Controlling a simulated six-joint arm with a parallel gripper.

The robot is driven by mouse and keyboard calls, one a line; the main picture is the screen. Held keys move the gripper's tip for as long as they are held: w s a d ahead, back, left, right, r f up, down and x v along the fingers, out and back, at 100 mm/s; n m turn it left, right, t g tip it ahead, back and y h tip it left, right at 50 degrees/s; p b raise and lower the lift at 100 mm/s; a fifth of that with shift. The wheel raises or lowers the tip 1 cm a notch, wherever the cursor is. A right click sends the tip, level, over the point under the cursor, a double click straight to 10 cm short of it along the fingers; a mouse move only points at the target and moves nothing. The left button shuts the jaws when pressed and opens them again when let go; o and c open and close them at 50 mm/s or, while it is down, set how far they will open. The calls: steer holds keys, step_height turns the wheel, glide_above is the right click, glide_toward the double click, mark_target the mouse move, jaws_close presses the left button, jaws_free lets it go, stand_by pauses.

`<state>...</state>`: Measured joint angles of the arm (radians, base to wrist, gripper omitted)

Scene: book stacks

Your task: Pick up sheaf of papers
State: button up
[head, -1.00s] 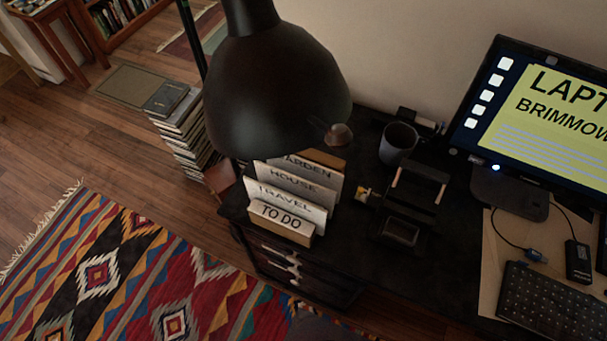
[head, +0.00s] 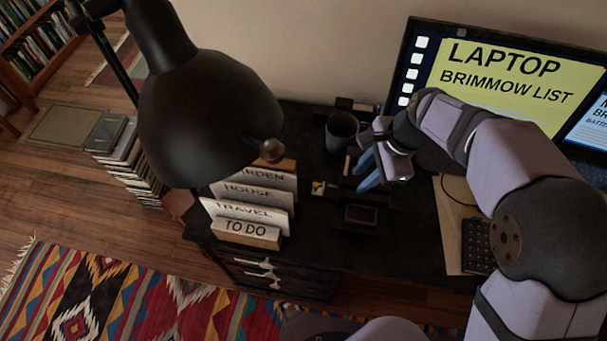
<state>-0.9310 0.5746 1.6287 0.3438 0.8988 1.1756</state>
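No sheaf of papers is plainly recognisable. Upright cards or papers marked GARDEN, HOUSE, TRAVEL (head: 247,212) and TO DO (head: 246,233) stand in a row at the desk's left end. A flat tan sheet or folder (head: 447,232) lies partly under the keyboard; my arm hides part of it. My gripper (head: 367,172) has blue fingers and points down-left over the dark desk, right of the card row and just below the mug. Its fingers are small and partly hidden, so their opening is unclear. I see nothing held.
A large black lamp (head: 205,115) overhangs the cards. A dark mug (head: 341,132), a small dark box (head: 360,215) and other small items are on the desk (head: 315,245). A monitor (head: 500,85) stands at the back right, a keyboard (head: 476,245) below it. Books (head: 130,165) are stacked on the floor.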

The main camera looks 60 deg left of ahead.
steer(key=s+a+f+m+g, duration=0.1)
steer(key=s+a, duration=0.9)
steer(key=s, duration=0.1)
steer(key=r+m, duration=0.1)
steer(key=m, duration=0.2)
glide_above(255, 176)
steer(key=w+d, duration=0.2)
steer(key=shift+s+a+r+y+b, duration=0.1)
steer(key=shift+a+y+b, duration=0.05)
steer(key=shift+y+b, duration=0.25)
steer(key=shift+p+x, duration=1.5)
steer(key=shift+x, duration=1.5)
steer(key=shift+a+f, duration=0.15)
steer(key=shift+f, duration=0.45)
steer(key=shift+f, duration=0.2)
jaws_close()
